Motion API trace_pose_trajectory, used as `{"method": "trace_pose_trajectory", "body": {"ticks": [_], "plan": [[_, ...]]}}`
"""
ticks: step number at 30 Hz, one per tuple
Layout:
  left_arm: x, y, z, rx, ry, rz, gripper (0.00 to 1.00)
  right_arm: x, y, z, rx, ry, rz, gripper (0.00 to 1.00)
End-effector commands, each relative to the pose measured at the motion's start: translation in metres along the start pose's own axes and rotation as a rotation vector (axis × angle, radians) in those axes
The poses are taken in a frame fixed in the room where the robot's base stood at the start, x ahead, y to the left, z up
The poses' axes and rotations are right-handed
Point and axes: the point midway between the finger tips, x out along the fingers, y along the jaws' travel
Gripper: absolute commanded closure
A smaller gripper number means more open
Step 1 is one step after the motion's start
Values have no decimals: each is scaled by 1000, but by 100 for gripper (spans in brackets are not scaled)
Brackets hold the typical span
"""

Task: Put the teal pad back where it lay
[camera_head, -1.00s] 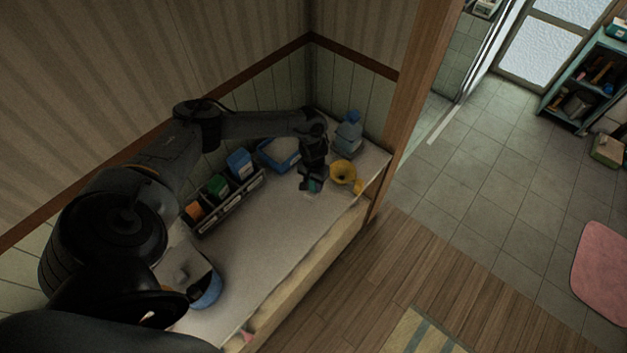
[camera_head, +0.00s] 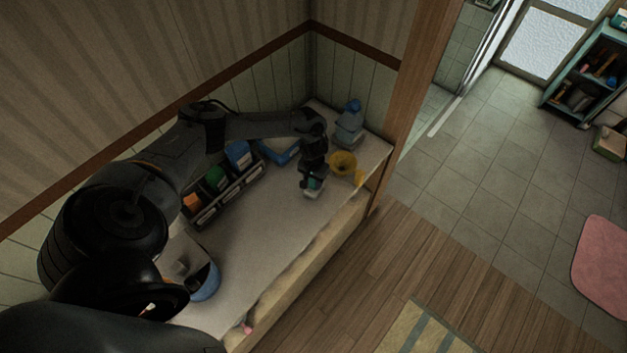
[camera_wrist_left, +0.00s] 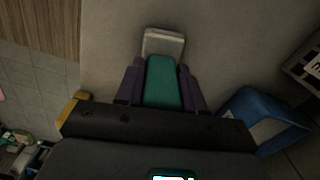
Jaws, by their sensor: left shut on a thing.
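The teal pad (camera_wrist_left: 163,84) sits between the two purple fingers of my left gripper (camera_wrist_left: 160,76), which is shut on it. A pale, rounded block (camera_wrist_left: 163,43) shows just beyond the pad's far end; I cannot tell if it is joined to the pad. In the head view my left gripper (camera_head: 312,182) points down over the right part of the pale counter (camera_head: 262,225), with a bit of teal and a pale edge at its tips. I cannot tell if the pad touches the counter. My right gripper is not in view.
A yellow funnel (camera_head: 343,161) stands close right of the gripper, with a blue-grey bottle (camera_head: 349,130) behind. A blue tray (camera_head: 276,152) and a dark rack (camera_head: 228,197) line the wall. A blue bowl (camera_head: 207,286) is at the near left. The counter's middle is clear.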

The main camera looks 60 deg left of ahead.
Motion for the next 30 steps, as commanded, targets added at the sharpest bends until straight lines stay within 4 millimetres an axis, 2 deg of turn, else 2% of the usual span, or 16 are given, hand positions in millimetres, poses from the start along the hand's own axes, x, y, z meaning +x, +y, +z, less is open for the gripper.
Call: {"method": "trace_pose_trajectory", "body": {"ticks": [25,26,30], "plan": [[10,0,0,0,0,0,100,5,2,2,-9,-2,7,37],[10,0,0,0,0,0,61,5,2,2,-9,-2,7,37],[10,0,0,0,0,0,39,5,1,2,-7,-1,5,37]]}}
